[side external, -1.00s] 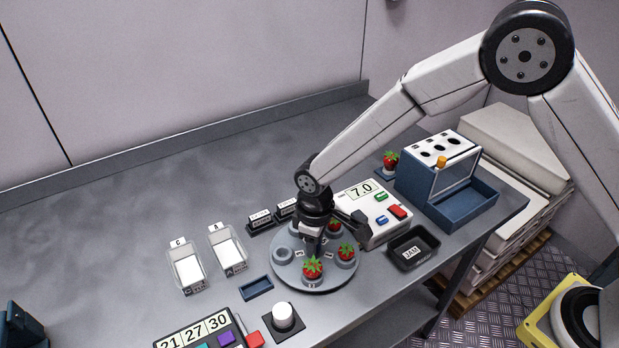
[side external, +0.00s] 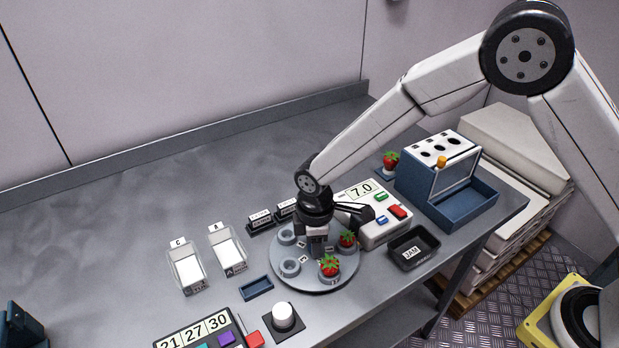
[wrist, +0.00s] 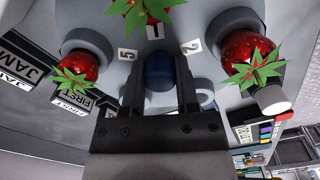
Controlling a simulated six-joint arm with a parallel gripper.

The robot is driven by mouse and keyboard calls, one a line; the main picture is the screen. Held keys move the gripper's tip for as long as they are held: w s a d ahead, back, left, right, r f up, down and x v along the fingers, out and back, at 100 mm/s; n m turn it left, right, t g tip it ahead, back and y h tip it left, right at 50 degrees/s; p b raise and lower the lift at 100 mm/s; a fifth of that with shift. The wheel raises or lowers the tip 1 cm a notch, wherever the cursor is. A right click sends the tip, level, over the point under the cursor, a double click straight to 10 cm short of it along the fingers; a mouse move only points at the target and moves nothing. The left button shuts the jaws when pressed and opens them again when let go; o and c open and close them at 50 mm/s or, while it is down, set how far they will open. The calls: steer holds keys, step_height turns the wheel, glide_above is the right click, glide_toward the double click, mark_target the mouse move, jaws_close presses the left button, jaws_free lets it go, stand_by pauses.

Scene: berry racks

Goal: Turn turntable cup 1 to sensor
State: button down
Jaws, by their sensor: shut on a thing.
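The round grey turntable (side external: 312,286) carries a ring of cups. My gripper (side external: 317,248) points down at its middle; in the wrist view my gripper (wrist: 160,64) is shut on the dark blue centre knob (wrist: 160,73). Strawberries sit in the front cup (side external: 329,266) and the right cup (side external: 347,240); two left cups (side external: 290,267) look empty. In the wrist view the label 1 (wrist: 155,32) lies beside the top strawberry (wrist: 145,12), between labels 5 (wrist: 127,55) and 2 (wrist: 191,46). My gripper hides part of the turntable in the side view. Which item is the sensor is unclear.
A black JAM tray (side external: 430,239) is at right, a white round button (side external: 283,315) in front. Two labelled clear trays (side external: 229,251) stand left. A blue rack (side external: 470,205) is farther right.

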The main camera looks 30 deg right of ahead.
steer(key=shift+n, duration=2.1)
steer(key=shift+r+n, duration=0.1)
steer(key=shift+n, duration=0.3)
steer(key=shift+c, duration=1.8)
jaws_free()
steer(key=shift+r, duration=3.85)
steer(key=shift+r, duration=0.1)
step_height(320, 180, up, 11)
